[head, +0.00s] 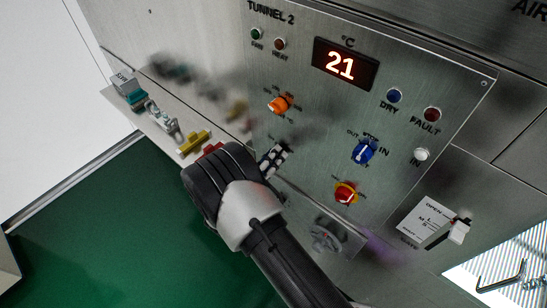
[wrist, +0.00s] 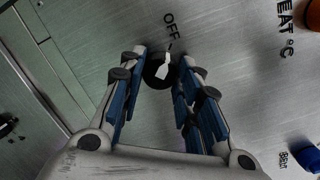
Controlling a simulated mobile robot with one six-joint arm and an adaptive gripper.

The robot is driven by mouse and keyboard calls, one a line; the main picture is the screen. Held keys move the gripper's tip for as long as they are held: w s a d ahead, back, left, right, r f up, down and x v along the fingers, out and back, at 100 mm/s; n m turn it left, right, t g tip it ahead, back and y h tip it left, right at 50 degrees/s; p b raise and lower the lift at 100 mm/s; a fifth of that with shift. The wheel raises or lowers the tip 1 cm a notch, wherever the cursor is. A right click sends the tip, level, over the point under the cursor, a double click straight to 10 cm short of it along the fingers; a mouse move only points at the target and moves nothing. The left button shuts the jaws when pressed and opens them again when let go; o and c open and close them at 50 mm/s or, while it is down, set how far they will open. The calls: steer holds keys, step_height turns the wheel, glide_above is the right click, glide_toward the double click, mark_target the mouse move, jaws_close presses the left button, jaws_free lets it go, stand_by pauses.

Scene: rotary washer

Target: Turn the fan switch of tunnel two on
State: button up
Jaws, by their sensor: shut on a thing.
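The tunnel 2 panel (head: 320,120) is brushed metal with a display reading 21. In the wrist view a round black knob with a white pointer (wrist: 163,68) sits between the fingertips of my gripper (wrist: 160,75). The pointer's narrow end is toward the OFF label. My gripper is shut on this knob, with one finger on each side of it. In the head view my gripper (head: 274,158) is at the panel's lower left and hides the knob.
An orange knob (head: 280,104) is above my gripper. A blue knob (head: 363,152) and a red-yellow knob (head: 346,193) are to its right. A narrow ledge with small coloured parts, including a yellow one (head: 195,142), is at the left. Green floor (head: 110,230) lies below.

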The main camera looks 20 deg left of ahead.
steer(key=m+h+b, duration=0.1)
steer(key=m+b, duration=0.4)
steer(key=m, duration=0.1)
steer(key=m+b, duration=0.5)
steer(key=m, duration=0.1)
steer(key=m+h+b, duration=0.1)
steer(key=m+b, duration=0.4)
steer(key=m, duration=0.2)
steer(key=shift+a+f+t+h, duration=0.15)
steer(key=shift+f+t+h, duration=0.1)
steer(key=shift+t+h, duration=0.05)
steer(key=shift+m, duration=0.3)
steer(key=o, duration=1.1)
steer(key=shift+a, duration=0.1)
